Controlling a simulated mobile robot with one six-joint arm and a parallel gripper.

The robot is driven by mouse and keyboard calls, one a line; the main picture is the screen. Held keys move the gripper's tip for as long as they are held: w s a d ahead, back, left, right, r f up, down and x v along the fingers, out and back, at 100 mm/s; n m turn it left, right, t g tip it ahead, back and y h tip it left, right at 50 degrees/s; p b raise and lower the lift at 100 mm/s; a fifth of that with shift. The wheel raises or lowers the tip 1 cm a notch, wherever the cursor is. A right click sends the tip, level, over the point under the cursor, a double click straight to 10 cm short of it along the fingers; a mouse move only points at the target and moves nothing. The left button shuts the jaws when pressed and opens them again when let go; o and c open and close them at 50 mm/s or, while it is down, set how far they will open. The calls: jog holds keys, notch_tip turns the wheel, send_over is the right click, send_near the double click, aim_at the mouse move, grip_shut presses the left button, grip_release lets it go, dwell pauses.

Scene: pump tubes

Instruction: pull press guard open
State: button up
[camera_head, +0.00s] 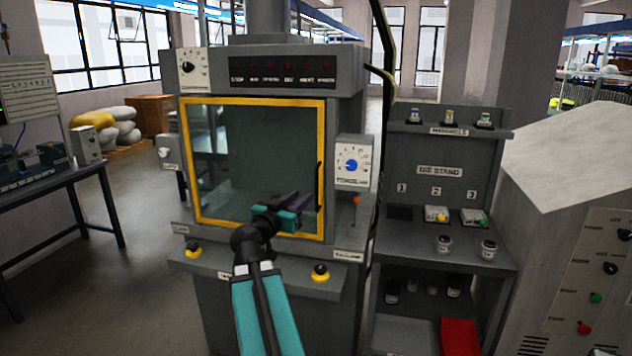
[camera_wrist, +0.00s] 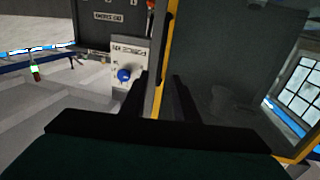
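The press guard (camera_head: 252,101) is a clear panel in a yellow frame on the front of the grey press, and looks closed. Its dark vertical bar handle (camera_head: 319,186) is at the right edge. In the wrist view the guard's yellow frame (camera_wrist: 160,92) runs up between my two dark fingers. The handle (camera_wrist: 165,35) shows beyond the fingertips. My gripper (camera_head: 304,199) is in front of the guard's lower right part, close to the handle. In the wrist view my gripper (camera_wrist: 161,88) has its fingers apart with nothing seen held. I cannot tell whether they touch the guard.
A dial box (camera_head: 354,163) with a blue knob is just right of the guard. Yellow and black buttons (camera_head: 320,272) are on the press's front ledge. The die stand (camera_head: 440,171) stands to the right, and a grey cabinet (camera_head: 575,190) beyond it. Floor is free at left.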

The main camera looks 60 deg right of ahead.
aim_at(317, 185)
jog(key=shift+d+r+p, duration=0.15)
jog(key=shift+d+p, duration=0.5)
jog(key=shift+p, duration=1.2)
jog(key=shift+w+d+f+p, duration=0.15)
jog(key=shift+d+p, duration=0.5)
jog(key=shift+d, duration=1.2)
jog(key=shift+w+d+p, duration=0.25)
jog(key=shift+d+p, duration=0.35)
jog(key=shift+d, duration=1.2)
jog(key=shift+w+d+f+p, duration=0.15)
jog(key=shift+d+p, duration=0.5)
jog(key=shift+d, duration=1.2)
jog(key=shift+r, duration=0.1)
grip_shut()
